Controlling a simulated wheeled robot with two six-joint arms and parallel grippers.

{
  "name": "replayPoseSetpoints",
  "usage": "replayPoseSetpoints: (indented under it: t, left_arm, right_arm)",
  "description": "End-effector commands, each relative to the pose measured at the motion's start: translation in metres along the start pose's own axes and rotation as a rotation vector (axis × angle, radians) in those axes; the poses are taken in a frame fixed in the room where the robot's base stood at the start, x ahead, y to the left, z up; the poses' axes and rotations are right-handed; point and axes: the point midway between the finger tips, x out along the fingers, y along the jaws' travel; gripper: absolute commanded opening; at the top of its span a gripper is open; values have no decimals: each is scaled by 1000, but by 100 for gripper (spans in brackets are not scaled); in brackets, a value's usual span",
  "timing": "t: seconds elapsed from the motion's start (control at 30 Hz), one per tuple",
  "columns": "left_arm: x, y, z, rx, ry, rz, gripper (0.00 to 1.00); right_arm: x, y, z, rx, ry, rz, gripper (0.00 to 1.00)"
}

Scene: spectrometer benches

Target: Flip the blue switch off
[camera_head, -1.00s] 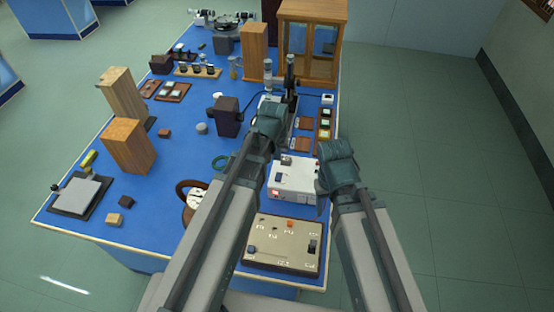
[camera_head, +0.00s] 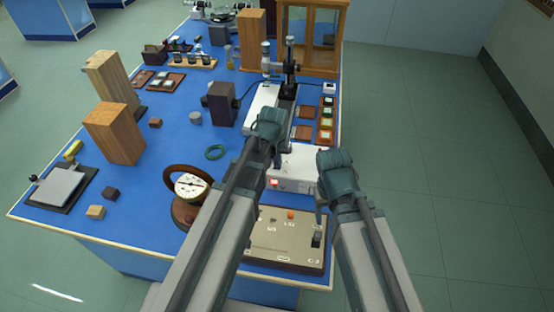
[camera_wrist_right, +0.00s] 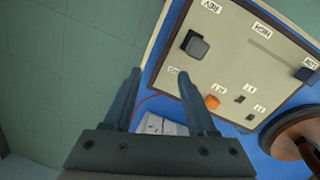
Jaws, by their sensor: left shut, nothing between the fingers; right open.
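A beige switch panel (camera_head: 290,251) lies near the bench's front right edge, partly behind my left arm. In the right wrist view the panel (camera_wrist_right: 240,50) carries a dark blue switch (camera_wrist_right: 306,75) by the right picture edge, a dark grey knob (camera_wrist_right: 197,46) and an orange switch (camera_wrist_right: 211,102). I cannot tell the blue switch's position; in the head view my left arm seems to cover it. My right gripper (camera_wrist_right: 158,72) is open and empty, beside the panel's edge; it also shows in the head view (camera_head: 321,204). My left gripper (camera_head: 277,160) is shut and empty above a white box.
The white box (camera_head: 292,184) with a red light stands behind the panel. A round dial gauge (camera_head: 191,187) on a brown base stands left of my left arm. A microscope-like stand (camera_head: 289,72) and wooden blocks (camera_head: 115,133) stand further back. The floor on the right is clear.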

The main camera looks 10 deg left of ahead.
Motion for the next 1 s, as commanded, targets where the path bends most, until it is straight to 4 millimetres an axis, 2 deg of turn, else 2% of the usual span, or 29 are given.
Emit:
replayPoseSetpoints:
  t: [0.37,0.5,0.57,1.0]
  left_arm:
    - [3,0,2,0,3,0,0]
    - [12,0,12,1,68,0,0]
    - [7,0,5,0,63,0,0]
    - [6,0,-4,0,61,0,0]
  right_arm:
    - [3,0,0,0,0,0,57]
    - [18,-2,-1,0,0,0,57]
    - [12,-1,-1,0,0,0,57]
    - [8,-1,0,0,0,0,57]
